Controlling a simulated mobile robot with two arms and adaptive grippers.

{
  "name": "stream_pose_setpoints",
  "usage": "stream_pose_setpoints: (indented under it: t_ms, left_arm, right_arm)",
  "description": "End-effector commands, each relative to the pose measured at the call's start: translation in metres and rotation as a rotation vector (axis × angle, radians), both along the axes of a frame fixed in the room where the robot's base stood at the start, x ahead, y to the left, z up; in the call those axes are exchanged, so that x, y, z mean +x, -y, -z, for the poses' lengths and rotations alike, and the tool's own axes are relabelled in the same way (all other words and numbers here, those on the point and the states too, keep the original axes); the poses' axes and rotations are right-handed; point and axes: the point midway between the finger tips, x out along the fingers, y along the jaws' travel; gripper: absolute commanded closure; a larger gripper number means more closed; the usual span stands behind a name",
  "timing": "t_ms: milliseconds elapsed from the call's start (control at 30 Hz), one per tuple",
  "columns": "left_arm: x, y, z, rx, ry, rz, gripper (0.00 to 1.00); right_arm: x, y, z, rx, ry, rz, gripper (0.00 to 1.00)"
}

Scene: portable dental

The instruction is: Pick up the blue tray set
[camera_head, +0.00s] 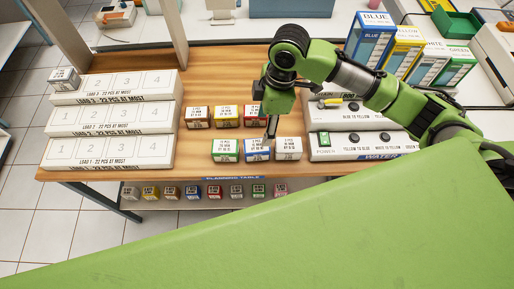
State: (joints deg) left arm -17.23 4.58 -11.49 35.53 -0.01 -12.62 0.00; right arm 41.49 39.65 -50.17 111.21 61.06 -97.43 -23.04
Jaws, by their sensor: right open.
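The blue tray set (254,151) appears to be the small white box with blue edges in the middle of the front row on the wooden table. A green-edged box (225,151) stands to its left and a white box (288,150) to its right. My right gripper (269,138) points down at the blue-edged box's upper right side. Its fingers partly cover that box, and I cannot tell whether they touch it. The gripper is open and nothing shows held in it. My left gripper is not in view.
A back row of similar boxes (197,117) stands behind. White numbered load trays (110,153) are on the left. A white control panel (336,148) is on the right. Several tiny boxes (193,192) sit on a lower shelf. The wooden table (197,153) is bare left of the boxes.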

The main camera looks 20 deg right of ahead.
Motion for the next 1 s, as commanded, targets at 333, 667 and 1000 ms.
stream_pose_setpoints:
  t_ms: [333,667,1000]
  left_arm:
    - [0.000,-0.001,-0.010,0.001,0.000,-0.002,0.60]
    - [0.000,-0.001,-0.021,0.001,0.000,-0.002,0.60]
    - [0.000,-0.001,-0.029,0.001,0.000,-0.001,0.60]
  right_arm:
    - [0.001,-0.011,0.063,0.003,-0.003,0.001,0.43]
    - [0.004,-0.015,0.089,0.001,-0.003,0.001,0.43]
    - [0.009,-0.020,0.125,0.001,0.002,-0.001,0.43]
